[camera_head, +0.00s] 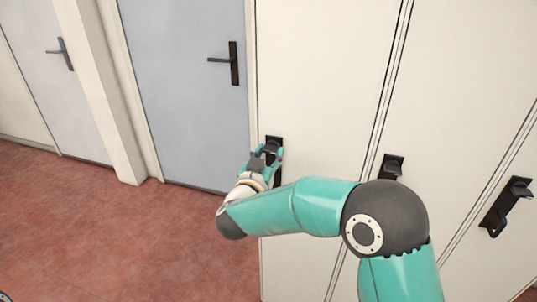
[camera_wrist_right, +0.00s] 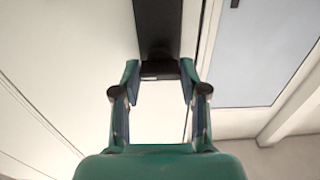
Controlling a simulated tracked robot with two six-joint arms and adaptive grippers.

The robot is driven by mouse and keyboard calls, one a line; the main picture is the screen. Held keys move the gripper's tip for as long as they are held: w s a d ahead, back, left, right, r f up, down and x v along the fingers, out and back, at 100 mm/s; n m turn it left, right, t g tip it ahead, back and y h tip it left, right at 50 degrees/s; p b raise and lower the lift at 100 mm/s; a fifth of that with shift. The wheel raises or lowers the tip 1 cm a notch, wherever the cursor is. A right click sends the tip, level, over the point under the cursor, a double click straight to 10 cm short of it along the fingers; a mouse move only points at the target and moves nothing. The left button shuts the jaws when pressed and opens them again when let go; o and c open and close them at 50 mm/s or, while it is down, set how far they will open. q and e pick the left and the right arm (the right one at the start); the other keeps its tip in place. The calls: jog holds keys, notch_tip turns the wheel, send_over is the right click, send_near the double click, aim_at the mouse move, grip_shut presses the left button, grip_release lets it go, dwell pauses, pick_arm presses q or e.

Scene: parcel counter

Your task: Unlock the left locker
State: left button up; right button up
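The left locker (camera_head: 322,70) is a tall cream door in the head view, beside the blue-grey door. Its black lock plate (camera_head: 274,140) is partly hidden behind my right gripper (camera_head: 268,155). In the right wrist view, the right gripper (camera_wrist_right: 160,82) has its two fingers spread apart. They stand on either side of the lower end of the black lock fitting (camera_wrist_right: 159,68). Whether the pads touch it is hard to tell. My left gripper is not in view.
More cream lockers stand to the right, with black locks, one in the middle (camera_head: 391,167) and one at the far right (camera_head: 506,205). A blue-grey door (camera_head: 190,100) with a black handle (camera_head: 233,65) is at the left. The red floor (camera_head: 110,235) is clear.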

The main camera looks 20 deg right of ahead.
jog(key=shift+c, duration=1.4)
jog(key=m+b, duration=0.4)
jog(key=b, duration=0.1)
jog(key=m+b, duration=0.4)
jog(key=m, duration=0.1)
jog(key=m+b, duration=0.4)
jog(key=b, duration=0.1)
jog(key=shift+f+b, duration=0.3)
jog(key=shift+b, duration=0.05)
jog(key=shift+r+m+b, duration=0.1)
jog(key=shift+m+b, duration=1.7)
jog(key=shift+m, duration=0.7)
jog(key=o, duration=1.1)
jog(key=shift+o, duration=0.2)
